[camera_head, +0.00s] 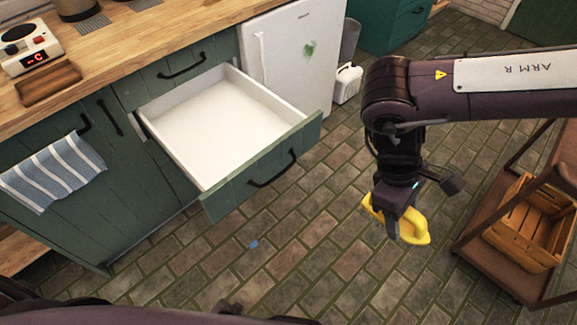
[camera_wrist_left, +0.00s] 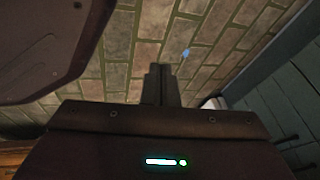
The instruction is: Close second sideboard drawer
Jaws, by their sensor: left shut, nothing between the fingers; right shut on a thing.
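The second sideboard drawer (camera_head: 213,128) is pulled far out below a shut top drawer (camera_head: 170,68). It is white and empty inside, with a green front and a dark handle (camera_head: 273,169). My right gripper (camera_head: 392,236) is shut on a yellow object (camera_head: 414,226), held over the floor to the right of the drawer and apart from it. My left gripper (camera_wrist_left: 160,85) shows in the left wrist view with its fingers together and nothing between them. The open drawer is not clearly visible in that view.
A white fridge (camera_head: 300,60) stands right of the drawer, with a white canister (camera_head: 347,82) beside it. A brown cart (camera_head: 490,262) with a wooden crate (camera_head: 527,225) is at the right. A small blue piece (camera_head: 254,244) lies on the brick floor. The floor before the drawer is otherwise clear.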

